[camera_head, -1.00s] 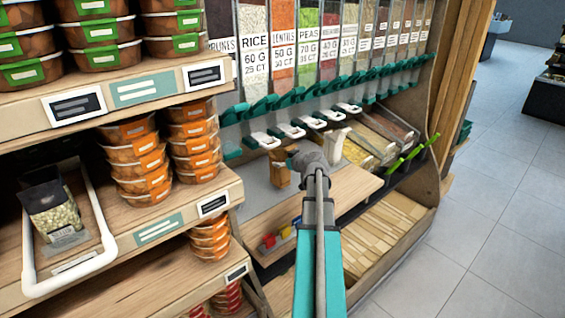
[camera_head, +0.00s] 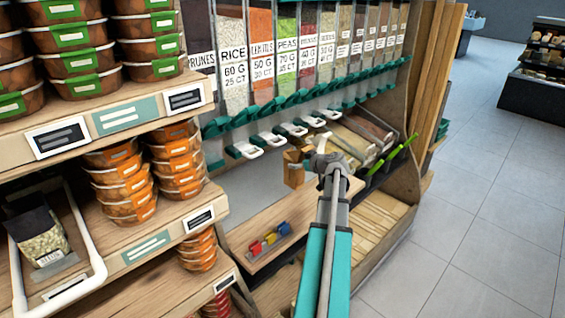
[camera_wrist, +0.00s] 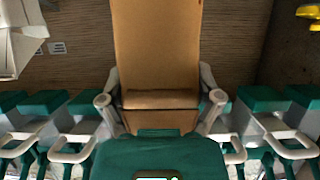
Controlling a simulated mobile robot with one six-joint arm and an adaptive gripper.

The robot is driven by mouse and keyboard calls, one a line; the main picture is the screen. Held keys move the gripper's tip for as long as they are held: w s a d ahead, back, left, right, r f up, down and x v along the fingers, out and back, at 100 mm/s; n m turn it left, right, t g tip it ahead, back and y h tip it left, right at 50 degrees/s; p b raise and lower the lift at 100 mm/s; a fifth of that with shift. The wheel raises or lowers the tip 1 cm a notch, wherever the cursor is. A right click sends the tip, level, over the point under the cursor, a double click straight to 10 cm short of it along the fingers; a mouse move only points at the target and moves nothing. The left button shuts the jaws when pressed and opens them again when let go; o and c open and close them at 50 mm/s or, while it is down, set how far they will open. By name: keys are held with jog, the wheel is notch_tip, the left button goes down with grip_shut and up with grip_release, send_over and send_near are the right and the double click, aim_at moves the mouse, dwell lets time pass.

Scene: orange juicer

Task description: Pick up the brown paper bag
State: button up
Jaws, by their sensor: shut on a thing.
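The brown paper bag (camera_head: 292,169) is upright in front of the dispenser wall in the head view, at the left of my gripper (camera_head: 318,166). In the wrist view the bag (camera_wrist: 157,45) fills the upper middle. My gripper's two grey fingers (camera_wrist: 160,99) press on its left and right sides, so the gripper is shut on it. The bag's underside and whether it touches the counter cannot be told.
Green-levered dispensers (camera_head: 289,128) with white spouts run behind the bag. A wooden ledge (camera_head: 296,222) with red, yellow and blue pieces lies below. Shelves of orange tubs (camera_head: 125,180) stand at left. Open floor (camera_head: 470,200) lies at right.

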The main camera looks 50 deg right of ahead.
jog(key=s+d, duration=0.4)
jog(key=s, duration=0.2)
jog(key=shift+s, duration=0.15)
dwell(0.7)
